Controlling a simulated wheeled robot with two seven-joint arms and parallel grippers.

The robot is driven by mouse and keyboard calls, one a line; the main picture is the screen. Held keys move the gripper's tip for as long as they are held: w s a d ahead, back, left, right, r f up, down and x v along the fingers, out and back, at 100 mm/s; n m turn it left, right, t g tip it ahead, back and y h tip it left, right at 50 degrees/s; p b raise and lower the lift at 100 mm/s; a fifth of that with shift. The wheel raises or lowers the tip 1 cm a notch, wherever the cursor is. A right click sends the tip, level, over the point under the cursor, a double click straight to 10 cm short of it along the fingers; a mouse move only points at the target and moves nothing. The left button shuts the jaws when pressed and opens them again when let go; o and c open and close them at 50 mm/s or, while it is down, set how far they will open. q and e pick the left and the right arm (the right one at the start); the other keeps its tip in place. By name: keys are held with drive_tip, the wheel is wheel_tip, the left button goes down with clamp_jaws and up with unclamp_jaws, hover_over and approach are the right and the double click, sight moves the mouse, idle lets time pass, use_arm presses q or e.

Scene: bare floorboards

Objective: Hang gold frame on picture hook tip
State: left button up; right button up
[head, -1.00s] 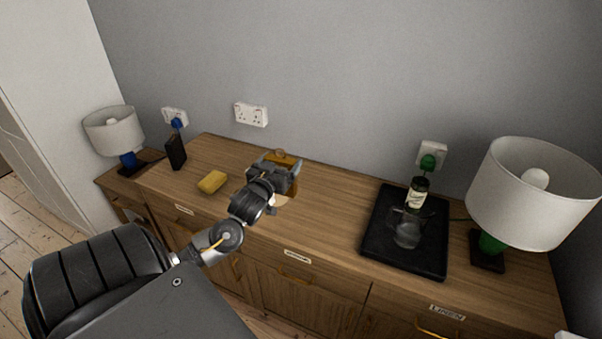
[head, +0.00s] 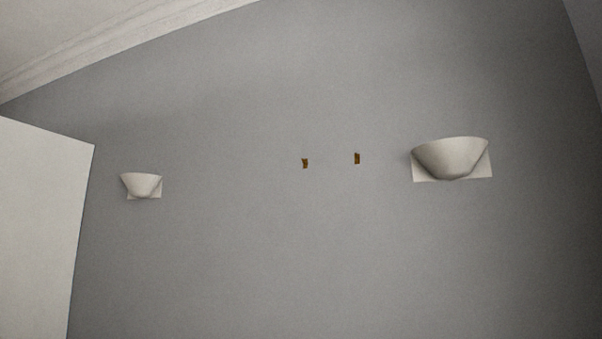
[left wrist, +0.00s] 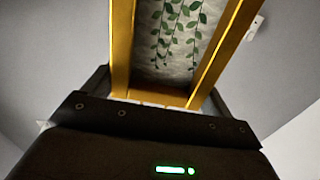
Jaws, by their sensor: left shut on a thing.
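Two small gold-brown picture hooks, a left one (head: 305,163) and a right one (head: 357,158), are fixed side by side on the grey wall. They are too small to make out their tips. The gold frame (left wrist: 121,45) fills the upper middle of the left wrist view, with a picture of green hanging leaves on a pale ground. My left gripper (left wrist: 158,98) is shut on the frame's near end. The frame's far end is cut off by the picture edge. Neither gripper shows in the head view, so the frame's distance from the hooks cannot be seen.
A white wall lamp (head: 143,185) is to the left of the hooks, and a larger-looking one (head: 450,158) is close on their right. The wall between and below them is bare. A white panel (head: 40,225) stands at the left edge. A ceiling moulding (head: 110,52) runs along the top left.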

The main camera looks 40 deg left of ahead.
use_arm(q)
drive_tip(key=shift+d+f, duration=0.15)
drive_tip(key=shift+d, duration=0.15)
drive_tip(key=d+f+m+h, duration=0.2)
drive_tip(key=d+f+h, duration=0.15)
drive_tip(key=d, duration=0.95)
drive_tip(key=d+r+m+h, duration=0.1)
drive_tip(key=d+r, duration=0.1)
drive_tip(key=d, duration=0.8)
drive_tip(key=s+d+r+m+t+h, duration=0.1)
drive_tip(key=d+r+h, duration=0.1)
drive_tip(key=d, duration=0.8)
drive_tip(key=shift+s+m, duration=0.25)
drive_tip(key=shift+m, duration=0.05)
